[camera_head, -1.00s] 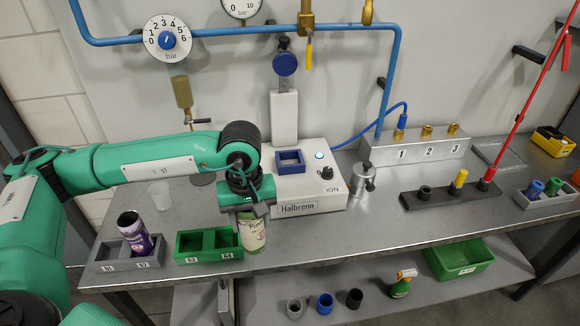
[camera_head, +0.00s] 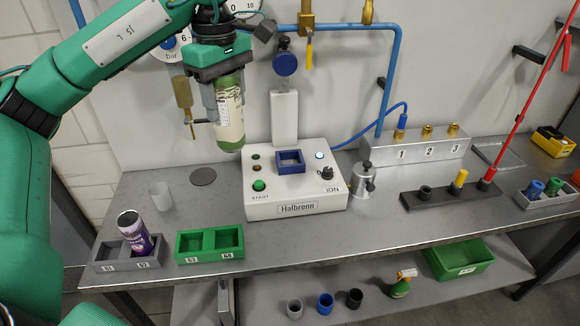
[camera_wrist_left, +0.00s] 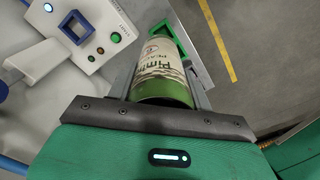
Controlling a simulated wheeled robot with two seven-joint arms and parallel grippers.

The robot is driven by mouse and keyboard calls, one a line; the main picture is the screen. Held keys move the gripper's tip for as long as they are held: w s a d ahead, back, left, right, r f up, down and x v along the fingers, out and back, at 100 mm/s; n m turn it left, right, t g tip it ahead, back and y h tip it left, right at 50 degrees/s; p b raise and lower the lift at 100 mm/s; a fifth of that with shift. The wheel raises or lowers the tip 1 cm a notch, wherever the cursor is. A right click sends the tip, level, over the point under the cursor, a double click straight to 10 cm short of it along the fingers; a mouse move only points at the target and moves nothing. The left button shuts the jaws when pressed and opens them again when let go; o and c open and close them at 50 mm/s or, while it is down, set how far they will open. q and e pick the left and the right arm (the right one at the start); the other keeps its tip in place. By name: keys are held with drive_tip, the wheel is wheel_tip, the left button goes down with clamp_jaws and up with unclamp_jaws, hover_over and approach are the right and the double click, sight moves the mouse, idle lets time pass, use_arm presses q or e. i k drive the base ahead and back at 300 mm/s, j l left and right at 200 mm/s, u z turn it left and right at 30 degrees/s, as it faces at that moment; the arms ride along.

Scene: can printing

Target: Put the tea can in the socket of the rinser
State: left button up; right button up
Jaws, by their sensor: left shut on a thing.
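My left gripper (camera_head: 218,92) is shut on the tea can (camera_head: 230,122), a green can with a cream label. It holds the can upright in the air, left of and above the rinser (camera_head: 262,207). The can also shows between the fingers in the left wrist view (camera_wrist_left: 162,72). The rinser is a white machine marked Halbrenn, with buttons and a knob. Its socket (camera_head: 291,168) is a blue square frame on top and looks empty. My right gripper is not in view.
A green two-slot holder (camera_head: 208,258) stands empty in front of the rinser. A grey holder (camera_head: 107,266) with a purple can (camera_head: 134,233) is to its left. A clear cup (camera_head: 160,196) stands behind. Pipes and gauges line the wall. A silver canister (camera_head: 363,181) stands right of the rinser.

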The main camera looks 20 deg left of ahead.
sight(290, 166)
drive_tip(key=i, duration=1)
